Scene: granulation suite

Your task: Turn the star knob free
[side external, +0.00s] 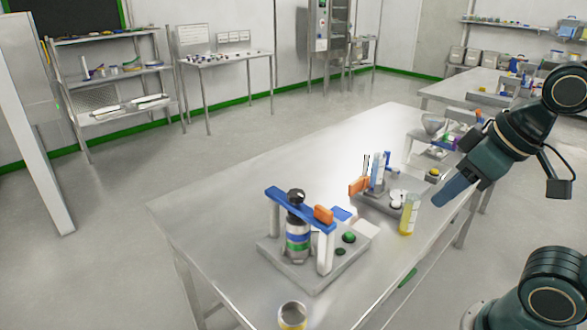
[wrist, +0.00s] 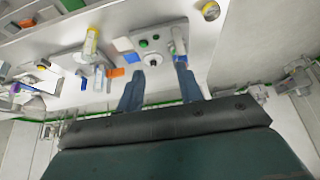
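The black star knob (side external: 296,196) sits on top of a blue crossbar (side external: 310,213) carried by white posts on a grey base plate (side external: 296,281). Below it, between the posts, stands a vessel (side external: 298,242) with blue and green bands. An orange handle (side external: 324,215) is on the bar. My gripper (side external: 438,202) is over the table's right side, well away from the knob and touching nothing. In the wrist view, my gripper (wrist: 159,68) shows two blue fingers apart with nothing between them. A dark round shape beyond them may be the knob; I cannot tell.
A yellow cylinder (side external: 410,214) stands between my gripper and the fixture. A second station with an orange part (side external: 358,186) is behind it. A yellow-banded cup (side external: 292,315) is at the near edge. The table's left part (side external: 215,205) is clear.

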